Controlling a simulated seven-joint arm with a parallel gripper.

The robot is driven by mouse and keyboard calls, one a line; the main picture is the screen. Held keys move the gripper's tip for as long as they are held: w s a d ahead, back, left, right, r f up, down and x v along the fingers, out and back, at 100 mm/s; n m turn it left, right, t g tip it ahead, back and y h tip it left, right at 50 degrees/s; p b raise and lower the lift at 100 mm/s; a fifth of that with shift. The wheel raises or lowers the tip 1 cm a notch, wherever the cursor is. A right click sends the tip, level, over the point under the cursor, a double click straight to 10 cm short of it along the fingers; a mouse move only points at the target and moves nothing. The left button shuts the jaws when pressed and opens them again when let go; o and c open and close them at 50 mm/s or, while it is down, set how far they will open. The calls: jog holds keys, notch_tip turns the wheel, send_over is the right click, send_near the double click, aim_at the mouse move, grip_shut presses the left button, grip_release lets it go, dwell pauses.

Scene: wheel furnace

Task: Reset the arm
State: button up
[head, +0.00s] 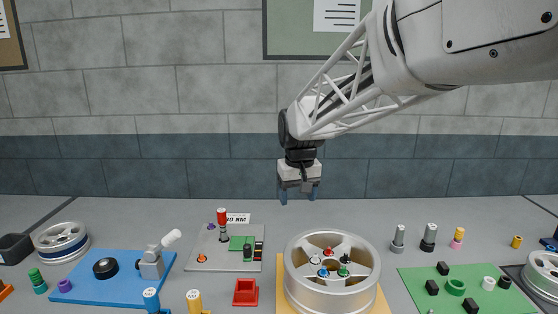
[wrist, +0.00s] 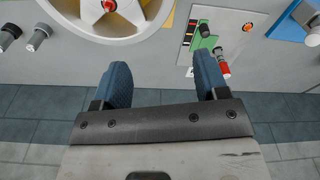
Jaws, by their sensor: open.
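My gripper (head: 299,194) hangs from the raised arm, pointing down, in the head view. It is high above the rear of the table, behind the silver wheel (head: 330,295). In the wrist view its two blue fingers (wrist: 161,80) are spread apart with nothing between them. The wheel stands on a yellow board (head: 281,290) at the front middle, with several coloured-tipped pieces at its hub. Part of the wheel (wrist: 95,20) also shows at the top of the wrist view.
A grey board (head: 205,258) with a red-topped post stands left of the wheel. A blue mat (head: 105,290) lies further left, and a green mat (head: 455,275) with small parts lies right. Several upright pieces stand behind the green mat. A spoked wheel (head: 62,240) sits far left.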

jog(key=s+d+f+m, duration=0.1)
jog(key=s+d, duration=0.3)
jog(key=s, duration=0.7)
jog(key=s+d+f+m+t, duration=0.1)
jog(key=s+d+f, duration=0.2)
jog(key=s, duration=0.8)
jog(key=s+d+f+m, duration=0.1)
jog(key=s+d, duration=0.5)
jog(key=s, duration=0.6)
jog(key=shift+d+f, duration=0.4)
jog(key=shift+f, duration=0.25)
